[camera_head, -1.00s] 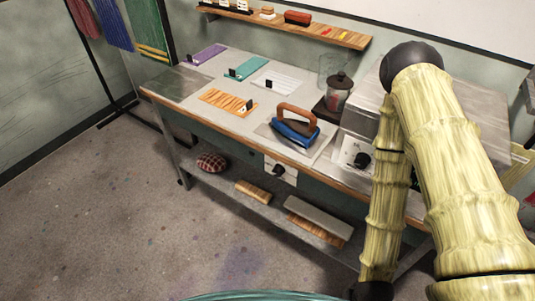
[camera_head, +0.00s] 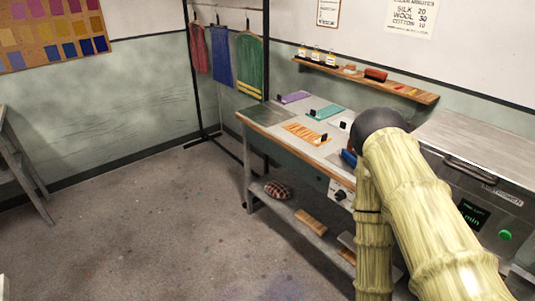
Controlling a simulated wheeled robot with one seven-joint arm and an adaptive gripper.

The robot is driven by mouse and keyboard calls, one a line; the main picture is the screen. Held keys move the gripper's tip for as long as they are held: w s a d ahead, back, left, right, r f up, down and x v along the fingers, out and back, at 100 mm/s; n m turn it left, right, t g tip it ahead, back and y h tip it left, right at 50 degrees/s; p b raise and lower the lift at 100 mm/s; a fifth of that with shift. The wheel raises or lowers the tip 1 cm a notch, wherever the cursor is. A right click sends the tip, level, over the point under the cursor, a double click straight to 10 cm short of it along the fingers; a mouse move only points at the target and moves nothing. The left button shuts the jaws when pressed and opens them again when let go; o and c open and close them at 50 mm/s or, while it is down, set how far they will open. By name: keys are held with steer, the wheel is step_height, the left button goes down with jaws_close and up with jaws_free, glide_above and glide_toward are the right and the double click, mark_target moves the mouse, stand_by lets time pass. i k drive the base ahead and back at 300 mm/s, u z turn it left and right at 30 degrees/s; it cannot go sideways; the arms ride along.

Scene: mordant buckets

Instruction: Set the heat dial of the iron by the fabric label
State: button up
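The iron (camera_head: 348,158) stands on the bench; only a bit of its blue body shows, the rest hidden behind my arm. A white panel with a black dial (camera_head: 340,195) is on the bench front below the iron; its setting is too small to read. Purple (camera_head: 294,97), teal (camera_head: 326,112) and orange-brown striped (camera_head: 306,134) fabric pieces lie on the bench top with small black tags, whose writing I cannot read. My gripper is out of view; only my pale ribbed arm links show at the right.
The bench (camera_head: 268,131) has a lower shelf with a checked cushion (camera_head: 278,190) and a wooden block (camera_head: 310,221). Coloured cloths hang on a black rack (camera_head: 267,50). A wall chart (camera_head: 411,16) lists silk 20, wool 30, cotton 10. A steel machine (camera_head: 480,165) stands right.

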mark_target(340, 195)
steer(key=u, duration=3.85)
steer(key=i, duration=0.1)
steer(key=z, duration=2.8)
steer(key=i, duration=1.15)
steer(key=z, duration=0.75)
steer(key=i, duration=0.8)
steer(key=z, duration=1.25)
steer(key=i, duration=0.35)
steer(key=z, duration=0.35)
steer(key=k, duration=0.65)
steer(key=z, duration=0.95)
